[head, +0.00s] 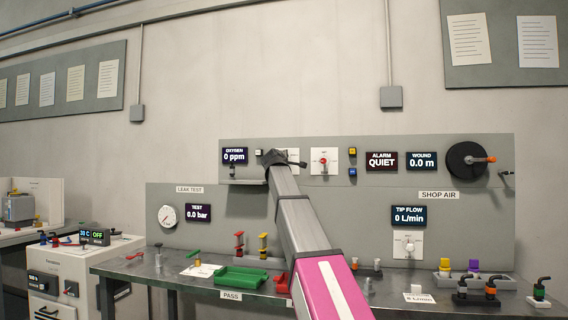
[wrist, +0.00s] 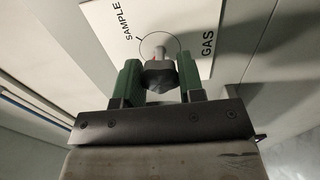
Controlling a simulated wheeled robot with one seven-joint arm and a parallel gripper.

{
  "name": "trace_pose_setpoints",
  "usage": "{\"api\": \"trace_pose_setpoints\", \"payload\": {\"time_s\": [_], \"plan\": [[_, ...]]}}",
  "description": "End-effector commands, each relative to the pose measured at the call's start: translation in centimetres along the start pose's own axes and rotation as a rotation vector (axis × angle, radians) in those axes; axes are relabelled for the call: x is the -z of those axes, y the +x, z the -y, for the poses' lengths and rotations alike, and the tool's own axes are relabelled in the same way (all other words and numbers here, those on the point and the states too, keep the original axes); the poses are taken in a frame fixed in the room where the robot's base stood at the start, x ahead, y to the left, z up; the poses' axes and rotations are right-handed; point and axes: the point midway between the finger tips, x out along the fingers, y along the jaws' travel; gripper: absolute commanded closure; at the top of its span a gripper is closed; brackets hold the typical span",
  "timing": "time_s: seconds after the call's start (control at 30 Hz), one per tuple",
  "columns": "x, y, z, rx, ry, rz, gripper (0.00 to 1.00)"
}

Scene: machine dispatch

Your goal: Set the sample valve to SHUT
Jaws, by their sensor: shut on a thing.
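The sample valve is a dark knob (wrist: 159,76) on a pale stem, in front of a white plate (wrist: 228,18) marked SAMPLE and GAS. A thin circle is drawn around the stem. My gripper (wrist: 160,80) has its two green-padded fingers on either side of the knob and is shut on it. In the head view my gripper (head: 277,157) is at the wall panel, in front of a white plate (head: 293,154) that it partly covers. The valve knob is hidden there. No SHUT mark is readable, and I cannot tell which mark the knob points to.
The OXYGEN display (head: 235,156) reads 0 ppm on the left. The bench (head: 190,290) below holds a green tray (head: 243,276) and several fittings.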

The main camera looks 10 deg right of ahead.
Motion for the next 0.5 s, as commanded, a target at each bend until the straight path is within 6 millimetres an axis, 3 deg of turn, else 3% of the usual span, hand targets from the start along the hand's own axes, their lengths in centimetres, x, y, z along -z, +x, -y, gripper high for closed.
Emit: {"api": "trace_pose_setpoints", "payload": {"time_s": [0.37, 0.4, 0.47, 0.5], "plan": [[-0.01, -0.06, 0.1, 0.001, -0.006, 0.001, 0.88], [-0.01, -0.06, 0.1, 0.001, -0.006, 0.001, 0.58], [-0.01, -0.05, 0.09, 0.001, -0.006, 0.0, 0.39], [-0.01, -0.05, 0.08, 0.001, -0.006, 0.0, 0.39]]}}
